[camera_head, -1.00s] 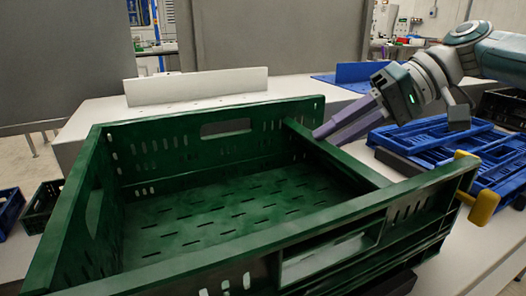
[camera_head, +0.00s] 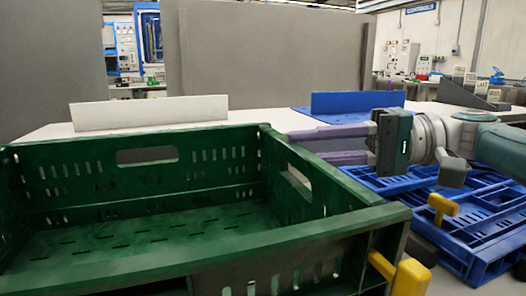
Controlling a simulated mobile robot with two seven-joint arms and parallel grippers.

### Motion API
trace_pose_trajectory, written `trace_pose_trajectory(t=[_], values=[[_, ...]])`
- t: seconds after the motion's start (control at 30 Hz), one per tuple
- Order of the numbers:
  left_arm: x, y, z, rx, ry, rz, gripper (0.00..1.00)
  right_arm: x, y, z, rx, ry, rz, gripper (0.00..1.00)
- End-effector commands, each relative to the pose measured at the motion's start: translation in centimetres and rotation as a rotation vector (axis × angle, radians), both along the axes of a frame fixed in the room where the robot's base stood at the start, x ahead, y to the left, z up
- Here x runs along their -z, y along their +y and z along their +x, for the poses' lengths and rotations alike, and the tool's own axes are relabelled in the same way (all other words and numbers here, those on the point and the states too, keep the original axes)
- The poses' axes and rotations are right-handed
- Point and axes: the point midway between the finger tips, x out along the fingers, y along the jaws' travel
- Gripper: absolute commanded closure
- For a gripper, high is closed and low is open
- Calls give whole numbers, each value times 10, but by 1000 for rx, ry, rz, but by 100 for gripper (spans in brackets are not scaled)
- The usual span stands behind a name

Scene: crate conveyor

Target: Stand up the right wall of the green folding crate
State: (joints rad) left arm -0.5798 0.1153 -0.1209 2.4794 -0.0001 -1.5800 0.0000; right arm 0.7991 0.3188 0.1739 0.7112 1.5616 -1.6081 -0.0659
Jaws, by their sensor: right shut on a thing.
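The green folding crate (camera_head: 140,255) fills the lower left and middle, cut off at the left and bottom edges. Its far wall (camera_head: 95,165) and near wall (camera_head: 290,240) stand up. Its right wall (camera_head: 325,183) is raised and looks close to upright, with its handle slot showing. I cannot tell whether it is latched at the corners. My right gripper (camera_head: 305,145) reaches in from the right, its purple fingers shut on the right wall near the top edge. The wall hides part of the fingertips. My left gripper is out of view.
Blue folded crates (camera_head: 480,225) lie to the right, below my right arm. A white panel (camera_head: 150,113) and a blue panel (camera_head: 358,102) stand behind on the pale surface.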

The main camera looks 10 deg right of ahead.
Motion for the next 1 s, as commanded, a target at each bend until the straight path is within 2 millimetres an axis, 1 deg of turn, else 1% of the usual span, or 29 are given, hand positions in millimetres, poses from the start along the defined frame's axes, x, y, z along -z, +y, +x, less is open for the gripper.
trace_pose_trajectory(t=[0.03,0.57,0.6,0.83,1.0], values=[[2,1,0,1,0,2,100,3,0,0,4,1,-8,100],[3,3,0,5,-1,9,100,7,0,1,9,8,-15,100],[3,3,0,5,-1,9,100,7,0,1,9,9,-15,68],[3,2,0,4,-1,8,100,5,1,0,6,7,-12,43],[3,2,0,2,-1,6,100,4,1,0,5,6,-10,43]])
